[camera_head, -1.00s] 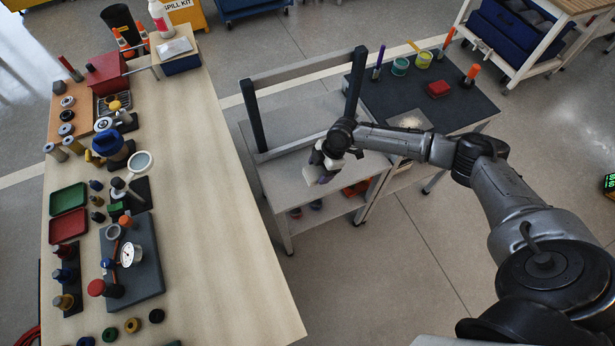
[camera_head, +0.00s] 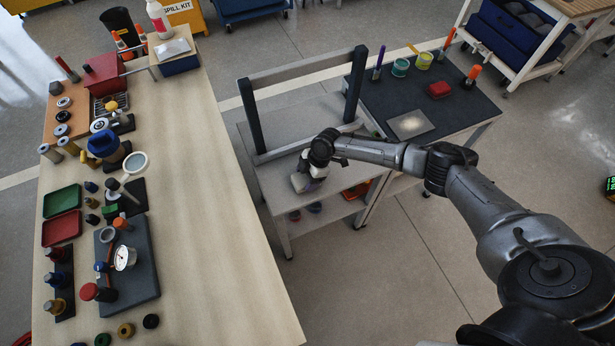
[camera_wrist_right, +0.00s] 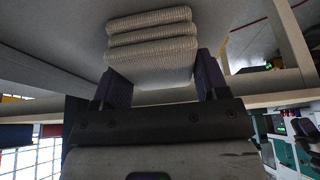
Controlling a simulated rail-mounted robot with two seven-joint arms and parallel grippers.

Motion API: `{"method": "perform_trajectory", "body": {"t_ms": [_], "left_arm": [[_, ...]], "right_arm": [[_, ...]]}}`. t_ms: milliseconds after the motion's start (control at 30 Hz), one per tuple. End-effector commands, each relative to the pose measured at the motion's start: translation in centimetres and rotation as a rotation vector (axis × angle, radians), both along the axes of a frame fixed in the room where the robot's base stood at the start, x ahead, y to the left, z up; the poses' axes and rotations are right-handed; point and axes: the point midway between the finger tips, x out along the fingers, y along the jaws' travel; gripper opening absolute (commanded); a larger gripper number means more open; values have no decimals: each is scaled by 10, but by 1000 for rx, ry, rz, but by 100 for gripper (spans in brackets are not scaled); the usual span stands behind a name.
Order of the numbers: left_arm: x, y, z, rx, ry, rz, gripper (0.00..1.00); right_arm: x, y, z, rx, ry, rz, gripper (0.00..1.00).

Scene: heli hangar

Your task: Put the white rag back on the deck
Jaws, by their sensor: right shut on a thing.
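The white rag (camera_wrist_right: 150,45) is a folded, ribbed stack between the fingers of my right gripper (camera_wrist_right: 152,85) in the right wrist view. In the head view the rag (camera_head: 300,184) is a small pale patch below the right wrist, and the right gripper (camera_head: 308,180) is partly hidden by its own wrist. The gripper is shut on the rag over the front part of the grey deck (camera_head: 270,186) of a cart. I cannot tell whether the rag touches the deck. My left gripper is not in view.
A grey frame with dark posts (camera_head: 254,122) stands on the cart's deck.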

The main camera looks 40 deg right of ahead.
Motion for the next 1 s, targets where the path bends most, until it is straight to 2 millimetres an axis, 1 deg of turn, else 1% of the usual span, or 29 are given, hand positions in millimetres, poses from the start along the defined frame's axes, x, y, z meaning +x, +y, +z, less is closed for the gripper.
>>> {"method": "perform_trajectory", "body": {"t_ms": [33,67,300,567,667,767,1000], "left_arm": [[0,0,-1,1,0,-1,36],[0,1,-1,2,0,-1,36],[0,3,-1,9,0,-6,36],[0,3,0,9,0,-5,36],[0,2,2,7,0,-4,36],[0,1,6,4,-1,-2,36],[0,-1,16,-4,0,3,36]], "right_arm": [[-2,-2,-3,-5,3,0,48],[-2,-2,-3,-5,4,1,69],[-2,-1,-3,-4,3,-1,92],[-1,-2,-1,-3,2,-1,93],[-2,-4,6,-3,2,-1,93],[-3,-9,19,-4,1,-1,93],[-9,-26,60,-5,2,0,93]]}}
